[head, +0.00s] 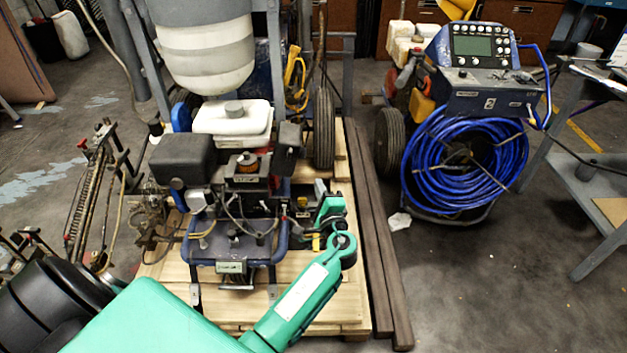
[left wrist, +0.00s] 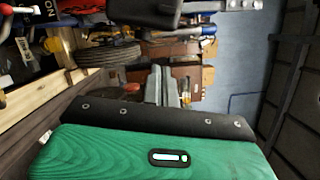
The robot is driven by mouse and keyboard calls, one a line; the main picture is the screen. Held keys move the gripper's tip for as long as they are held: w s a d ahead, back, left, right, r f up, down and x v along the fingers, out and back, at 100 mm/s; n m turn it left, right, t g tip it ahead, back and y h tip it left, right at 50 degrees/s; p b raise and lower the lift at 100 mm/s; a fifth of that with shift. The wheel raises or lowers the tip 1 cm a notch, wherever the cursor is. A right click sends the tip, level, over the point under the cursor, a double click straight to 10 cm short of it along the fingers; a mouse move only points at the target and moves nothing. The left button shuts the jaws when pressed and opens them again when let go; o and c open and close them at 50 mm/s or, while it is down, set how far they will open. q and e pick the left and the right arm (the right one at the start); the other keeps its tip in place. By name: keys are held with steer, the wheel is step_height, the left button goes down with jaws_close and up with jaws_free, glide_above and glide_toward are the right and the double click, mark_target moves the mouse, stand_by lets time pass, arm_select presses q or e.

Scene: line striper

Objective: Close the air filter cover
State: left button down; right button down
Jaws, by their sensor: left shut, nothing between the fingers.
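The engine of the blue-framed striper (head: 235,245) stands on a wooden pallet. A round orange-brown part (head: 248,160) sits uncovered on top of its middle. A dark panel-like piece (head: 289,139) stands raised just right of that part; it looks like the air filter cover standing open, but I cannot be sure. A dark box edge also shows at the top of the left wrist view (left wrist: 172,12). My left gripper (head: 321,187) is right of the engine, below and right of the raised piece, apart from it. Its grey fingers (left wrist: 166,84) are shut and empty. My right gripper is not in view.
A black box-shaped housing (head: 182,158) is on the engine's left. A white tank (head: 233,118) and a wheel (head: 323,128) stand behind. A blue hose reel (head: 465,160) stands to the right. Timber beams (head: 374,240) edge the pallet. The floor at lower right is clear.

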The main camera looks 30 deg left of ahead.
mark_target(285, 148)
arm_select(q)
steer(key=w+a, duration=0.1)
steer(key=a, duration=0.2)
steer(key=w+a+r, duration=0.1)
steer(key=w+a, duration=0.1)
steer(key=a, duration=0.1)
steer(key=w+a, duration=0.2)
steer(key=a, duration=0.1)
steer(key=shift+r+p, duration=0.15)
steer(key=shift+p, duration=0.2)
steer(key=shift+s+a, duration=0.25)
steer(key=shift+a, duration=0.2)
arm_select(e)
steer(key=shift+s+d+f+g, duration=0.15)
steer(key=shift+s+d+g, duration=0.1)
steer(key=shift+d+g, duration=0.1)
arm_select(q)
steer(key=shift+r, duration=0.15)
